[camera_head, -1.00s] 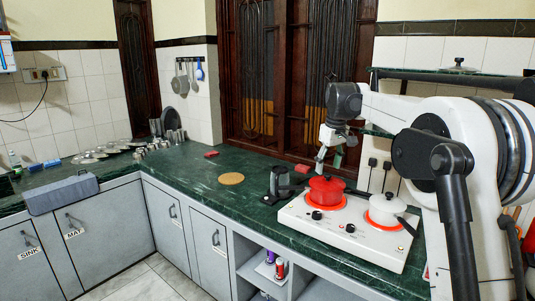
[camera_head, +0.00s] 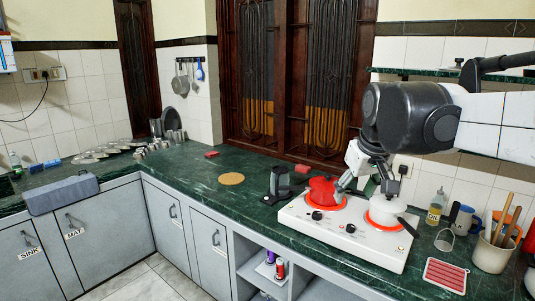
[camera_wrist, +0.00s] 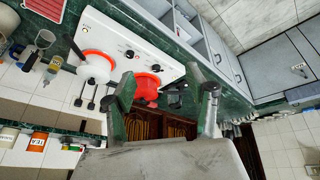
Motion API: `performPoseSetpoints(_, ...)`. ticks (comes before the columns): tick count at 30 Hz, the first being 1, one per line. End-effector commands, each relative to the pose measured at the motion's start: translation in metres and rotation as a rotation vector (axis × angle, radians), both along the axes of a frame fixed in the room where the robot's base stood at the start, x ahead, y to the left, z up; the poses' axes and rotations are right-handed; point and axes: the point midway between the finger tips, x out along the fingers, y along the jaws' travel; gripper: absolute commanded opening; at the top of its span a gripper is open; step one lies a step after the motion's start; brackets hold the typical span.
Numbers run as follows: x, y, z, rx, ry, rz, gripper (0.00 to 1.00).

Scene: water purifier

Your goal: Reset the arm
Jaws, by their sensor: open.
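My arm reaches in from the right in the head view, with its dark wrist joint (camera_head: 410,117) above the white stove (camera_head: 350,245). My gripper (camera_head: 366,190) hangs below it, open, its fingers apart and nothing between them. It shows in front of the red pot (camera_head: 322,190) and the white pot (camera_head: 386,209), partly covering both. In the wrist view the two fingers of my gripper (camera_wrist: 166,97) are spread wide. The red pot (camera_wrist: 147,88) shows between them and the white pot (camera_wrist: 93,68) to their left. Contact with the pots cannot be told.
A dark stand (camera_head: 279,184) is left of the stove. An oil bottle (camera_head: 436,206), mugs, a utensil holder (camera_head: 492,252) and a red tray (camera_head: 446,274) occupy the right counter. A shelf is on the wall behind. The counter around the round cork mat (camera_head: 231,179) is mostly clear.

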Motion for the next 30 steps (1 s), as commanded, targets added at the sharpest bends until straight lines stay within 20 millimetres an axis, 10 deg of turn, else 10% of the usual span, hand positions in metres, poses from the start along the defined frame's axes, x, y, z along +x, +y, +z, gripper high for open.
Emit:
performPoseSetpoints(18, -0.171, 0.000, -0.088, 0.072, -0.154, -0.150, 0.51)
performPoseSetpoints(30, -0.212, 0.000, -0.128, 0.099, -0.200, -0.194, 0.51)
